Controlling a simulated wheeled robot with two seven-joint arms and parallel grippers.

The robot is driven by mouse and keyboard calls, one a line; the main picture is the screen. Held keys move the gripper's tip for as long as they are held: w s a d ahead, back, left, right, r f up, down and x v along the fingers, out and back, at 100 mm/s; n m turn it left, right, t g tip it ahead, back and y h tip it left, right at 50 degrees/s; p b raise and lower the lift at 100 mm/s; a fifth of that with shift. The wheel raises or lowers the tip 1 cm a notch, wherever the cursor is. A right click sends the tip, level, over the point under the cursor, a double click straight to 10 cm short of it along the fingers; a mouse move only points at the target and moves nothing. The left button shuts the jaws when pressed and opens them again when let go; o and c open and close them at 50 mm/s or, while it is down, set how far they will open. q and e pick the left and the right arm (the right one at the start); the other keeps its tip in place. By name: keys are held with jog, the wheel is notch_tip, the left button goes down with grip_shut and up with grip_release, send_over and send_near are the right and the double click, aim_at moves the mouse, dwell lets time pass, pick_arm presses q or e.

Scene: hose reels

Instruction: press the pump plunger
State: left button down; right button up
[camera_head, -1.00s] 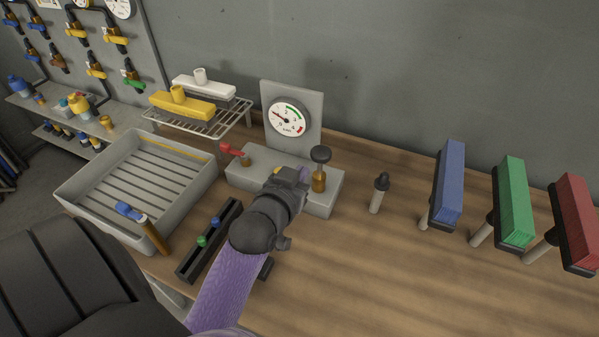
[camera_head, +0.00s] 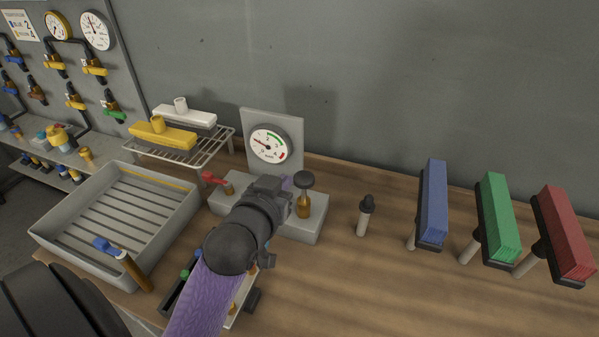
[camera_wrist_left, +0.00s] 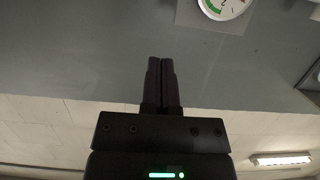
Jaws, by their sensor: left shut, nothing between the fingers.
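The pump is a light grey block (camera_head: 313,224) on the wooden bench, with a brass stem and a black-capped plunger (camera_head: 304,180) standing up from its right part. The plunger's cap is raised above the block. A red lever (camera_head: 213,177) is at the block's left end. My left gripper (camera_head: 272,187) is just left of the plunger in the head view, over the block; its fingertips are mostly hidden there. In the left wrist view its dark fingers (camera_wrist_left: 161,80) are together with nothing between them. I cannot tell whether it touches the plunger. My right gripper is not seen.
A gauge (camera_head: 268,145) stands behind the pump, needle at the low end. A slatted grey tray (camera_head: 52,251) lies left, with a blue-headed tool (camera_head: 105,245). A small black-topped peg (camera_head: 365,213) and blue, green and red blocks stand right. Bench front right is clear.

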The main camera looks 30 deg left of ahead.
pick_arm(q)
jog(key=b, duration=0.2)
send_over(301, 182)
jog(key=f, duration=0.2)
jog(key=shift+s+f, duration=0.2)
jog(key=shift+f, duration=0.1)
jog(key=f+b, duration=0.1)
jog(key=f, duration=0.2)
jog(key=shift+w+f, duration=0.15)
jog(key=shift+w, duration=0.05)
jog(key=shift+f, duration=0.35)
